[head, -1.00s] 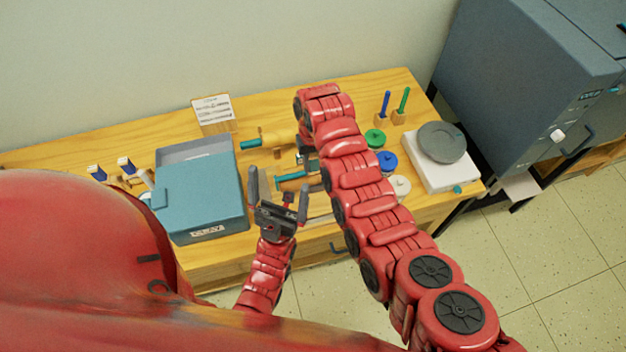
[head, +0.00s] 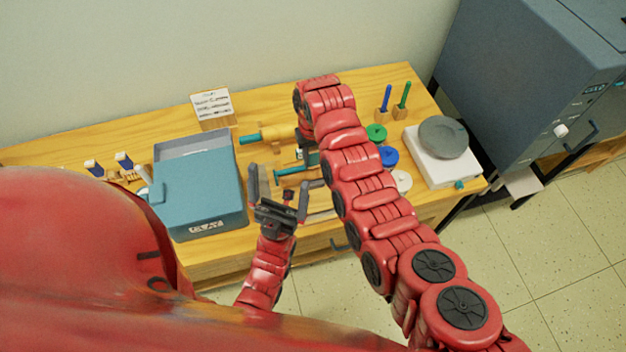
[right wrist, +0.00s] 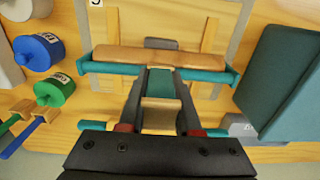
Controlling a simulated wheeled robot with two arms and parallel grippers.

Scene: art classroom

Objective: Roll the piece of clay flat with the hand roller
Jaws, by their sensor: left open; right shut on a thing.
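The hand roller (right wrist: 165,58) has a wooden cylinder, a teal frame and a teal handle. My right gripper (right wrist: 161,88) is shut on that handle. In the head view, the teal frame (head: 291,171) shows beneath my right gripper (head: 308,150), over the near middle of the table; the arm hides part of it. In the right wrist view, a small grey piece (right wrist: 160,43) shows just beyond the cylinder, partly covered by it. I cannot tell whether it is the clay or whether the roller touches it. My left gripper (head: 279,186) is open and empty near the table's front.
A wooden rolling pin (head: 268,136) with teal handles lies behind the hand roller. A teal box (head: 200,190) stands left. Green (head: 376,132) and blue (head: 388,156) round containers and a white scale (head: 452,172) stand right. A large grey kiln (head: 520,75) is beyond the table's right end.

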